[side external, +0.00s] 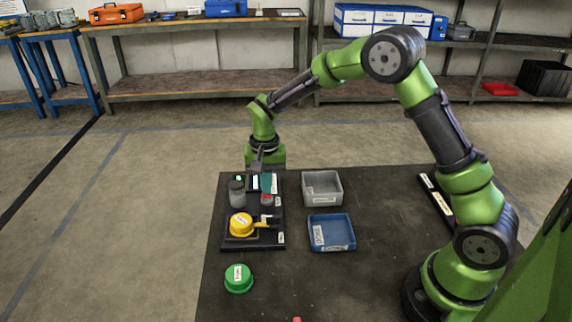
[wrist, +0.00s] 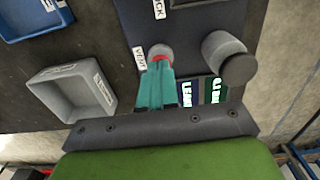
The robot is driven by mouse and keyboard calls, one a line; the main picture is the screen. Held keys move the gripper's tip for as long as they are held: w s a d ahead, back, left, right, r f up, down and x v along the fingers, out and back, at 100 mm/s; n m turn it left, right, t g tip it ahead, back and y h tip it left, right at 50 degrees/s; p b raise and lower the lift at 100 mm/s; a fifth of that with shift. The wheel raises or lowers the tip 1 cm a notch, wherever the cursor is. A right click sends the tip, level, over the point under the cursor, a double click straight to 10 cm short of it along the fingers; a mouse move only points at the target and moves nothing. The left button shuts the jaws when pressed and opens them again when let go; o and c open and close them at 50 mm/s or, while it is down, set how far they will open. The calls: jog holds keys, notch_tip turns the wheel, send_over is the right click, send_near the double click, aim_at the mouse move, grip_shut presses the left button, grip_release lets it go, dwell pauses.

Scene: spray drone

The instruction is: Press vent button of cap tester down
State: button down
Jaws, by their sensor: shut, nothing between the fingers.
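The cap tester (side external: 258,242) is a dark panel at the left of the table in the side view. Its vent button is grey with a red ring (wrist: 160,53), beside a white VENT label (wrist: 139,58); it shows red in the side view (side external: 267,199). My gripper (wrist: 161,66) has teal fingers closed together with nothing between them. In the wrist view the fingertips overlap the near edge of the button; in the side view they are right above it. I cannot tell whether they touch it or how far down the button is.
A grey cylinder (wrist: 226,52) stands on the panel near the button, beside lit indicators (wrist: 188,92). A yellow cap (side external: 240,226) sits on the panel's front part. A green cap (side external: 238,279) lies in front. A grey bin (side external: 322,189) and a blue bin (side external: 331,233) stand to the right.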

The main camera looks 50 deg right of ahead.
jog(key=shift+s+d+f, duration=0.1)
jog(key=shift+s+f, duration=0.05)
jog(key=shift+f, duration=1.1)
notch_tip(320, 180, up, 16)
jog(key=shift+w+a+f, duration=0.2)
jog(key=shift+w+f, duration=0.05)
jog(key=shift+w, duration=0.15)
jog(key=s+r+n+t+y, duration=0.1)
jog(key=s+r+n+t, duration=0.1)
jog(key=s, duration=1)
jog(key=s+a+r+n+t+y, duration=0.1)
jog(key=s+r+n+t, duration=0.2)
jog(key=s, duration=0.8)
jog(key=shift+s+r+t, duration=0.35)
jog(key=shift+r+t, duration=0.45)
jog(key=shift+t, duration=0.3)
